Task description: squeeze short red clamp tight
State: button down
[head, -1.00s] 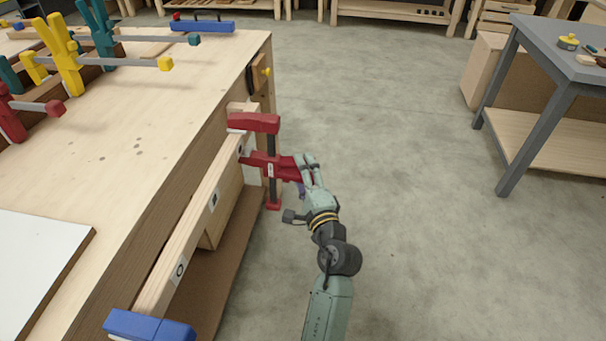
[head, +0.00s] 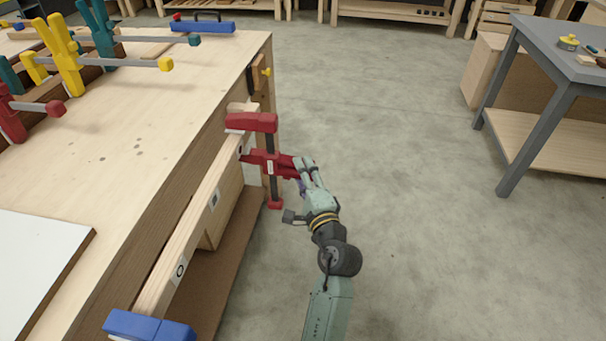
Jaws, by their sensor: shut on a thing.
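The short red clamp (head: 251,123) sits upright at the far end of a wooden rail (head: 190,229) along the workbench's side. Its upper red jaw lies over the top of the rail and its dark bar runs straight down to a red end piece. Its lower red jaw and handle stick out to the right, below the rail's top. My gripper (head: 303,168) comes from the lower right and is shut on the clamp's red handle. The fingers partly hide the handle. I cannot tell whether the lower jaw touches the wood.
A blue clamp (head: 150,326) sits on the rail's near end. Red, yellow and teal clamps (head: 66,55) stand in a rack on the workbench (head: 130,140). A grey table (head: 560,60) stands at the right. The concrete floor between is clear.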

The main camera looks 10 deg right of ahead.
jog(key=shift+s+r+p, duration=0.15)
jog(key=shift+r+p, duration=0.05)
jog(key=shift+p, duration=0.2)
jog(key=shift+s+p, duration=0.25)
jog(key=shift+p, duration=0.2)
jog(key=shift+d+h, duration=0.1)
jog(key=shift+h, duration=0.2)
